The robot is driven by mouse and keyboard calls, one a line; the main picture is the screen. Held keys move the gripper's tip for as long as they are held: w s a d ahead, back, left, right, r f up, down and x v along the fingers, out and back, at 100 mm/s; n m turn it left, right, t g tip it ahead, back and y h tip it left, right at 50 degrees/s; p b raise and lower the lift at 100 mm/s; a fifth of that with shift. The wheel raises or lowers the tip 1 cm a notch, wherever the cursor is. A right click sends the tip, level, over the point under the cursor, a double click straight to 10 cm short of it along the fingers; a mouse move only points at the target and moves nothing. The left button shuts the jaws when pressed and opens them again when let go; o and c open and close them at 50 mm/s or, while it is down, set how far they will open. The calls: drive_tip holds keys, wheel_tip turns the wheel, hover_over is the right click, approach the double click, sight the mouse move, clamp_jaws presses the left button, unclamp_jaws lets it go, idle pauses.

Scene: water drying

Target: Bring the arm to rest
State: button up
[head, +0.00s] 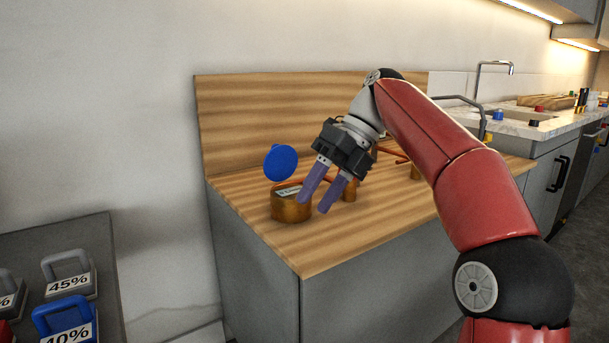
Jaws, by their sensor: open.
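My gripper (326,192) hangs at the end of my red arm over the wooden counter (330,234). Its two purple fingers are apart, with nothing seen between them. They point down and to the left, in front of or just above a round brass container (291,208) with a white label. A blue round disc (281,162) stands upright behind the container's left side. My forearm and gripper hide part of the counter behind them.
More brass pieces with red bars (416,171) are on the counter behind my gripper, partly hidden. A wooden backboard (290,115) rises behind. A dark board with labelled padlock-shaped blocks (66,318) is at lower left. A sink (508,115) is at right.

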drive_tip(key=s+d+f+n+t+h, duration=0.3)
drive_tip(key=s+d+f+n, duration=0.3)
drive_tip(key=s+f+n, duration=0.4)
drive_tip(key=s+d+f+n+t+h, duration=0.3)
drive_tip(key=s+d+f+n+t, duration=0.2)
drive_tip(key=s+f+n, duration=0.6)
drive_tip(key=s+d+n, duration=0.1)
drive_tip(key=n, duration=0.6)
drive_tip(key=shift+d+f+t+h, duration=0.15)
drive_tip(key=shift+d+t+h, duration=0.15)
drive_tip(key=shift+d+t, duration=0.1)
